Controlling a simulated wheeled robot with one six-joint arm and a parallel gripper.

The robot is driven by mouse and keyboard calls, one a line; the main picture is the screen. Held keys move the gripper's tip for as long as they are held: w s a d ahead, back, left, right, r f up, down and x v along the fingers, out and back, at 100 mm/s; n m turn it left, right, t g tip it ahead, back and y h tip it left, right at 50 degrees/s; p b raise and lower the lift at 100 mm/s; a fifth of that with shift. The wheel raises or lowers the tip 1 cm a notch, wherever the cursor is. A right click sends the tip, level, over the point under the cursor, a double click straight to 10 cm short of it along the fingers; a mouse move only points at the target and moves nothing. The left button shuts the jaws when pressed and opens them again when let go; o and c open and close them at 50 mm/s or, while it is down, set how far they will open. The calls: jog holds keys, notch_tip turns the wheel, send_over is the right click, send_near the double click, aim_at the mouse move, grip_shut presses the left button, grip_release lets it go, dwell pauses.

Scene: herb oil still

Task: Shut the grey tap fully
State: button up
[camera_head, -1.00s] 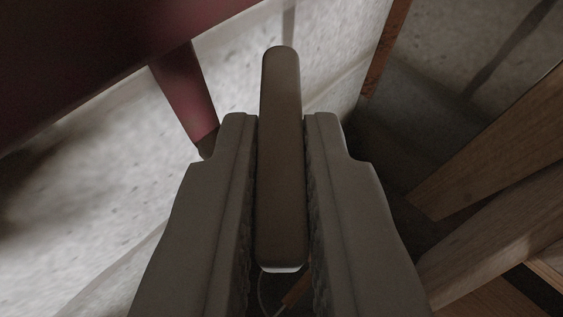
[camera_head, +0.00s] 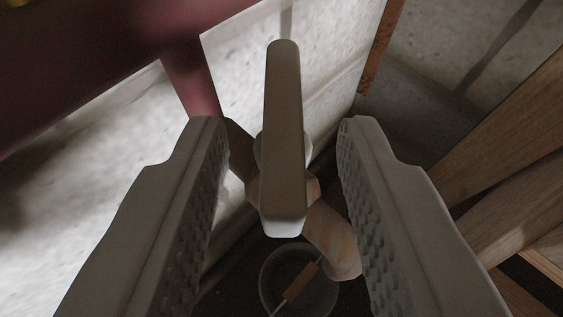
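The grey tap's lever handle (camera_head: 283,140) is a long bar that runs up and down the middle of the picture. My gripper (camera_head: 275,125) is open, with one finger on each side of the lever and a clear gap on both sides. Below and behind the lever, part of the tap's body or pipe (camera_head: 330,238) shows as a slanting piece. The lever hides the middle of the tap body.
A round vessel (camera_head: 264,290) with a thin rod in it lies below the tap. A dark red frame (camera_head: 90,65) with a leg (camera_head: 190,85) fills the upper left. Wooden beams (camera_head: 510,205) stand close on the right. A pale rough wall (camera_head: 90,200) lies behind.

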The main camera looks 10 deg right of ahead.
jog(key=v, duration=1.6)
jog(key=shift+r, duration=0.15)
jog(key=shift+w+a, duration=0.1)
